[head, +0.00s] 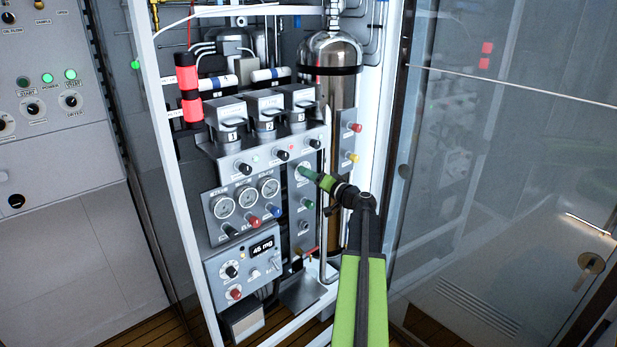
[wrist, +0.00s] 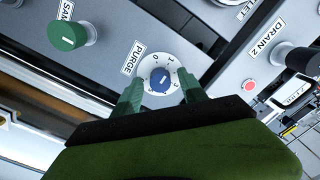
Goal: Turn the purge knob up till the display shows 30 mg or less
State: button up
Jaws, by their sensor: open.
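The purge knob (wrist: 161,80) is a blue round knob on a white dial numbered from 0, under a PURGE label, in the wrist view. My gripper (wrist: 161,95) is open, with one green finger on each side of the dial's lower part. Whether the fingers touch the knob I cannot tell. In the head view my gripper (head: 312,176) reaches the panel's upper right part and hides most of the knob. The display (head: 262,248) on the lower left unit reads 45 mg.
A green SAMPLE knob (wrist: 68,30) and the black DRAIN 2 knob (wrist: 300,60) flank the dial in the wrist view. Three gauges (head: 246,203) sit left of my gripper. A white frame post (head: 178,180) and a metal cylinder (head: 332,52) stand around the panel.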

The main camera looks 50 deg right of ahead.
jog(key=shift+w, duration=0.1)
grip_shut()
jog(key=shift+a, duration=0.1)
dwell(0.4)
jog(key=shift+m, duration=0.3)
jog(key=shift+r+m, duration=0.1)
jog(key=shift+m, duration=4)
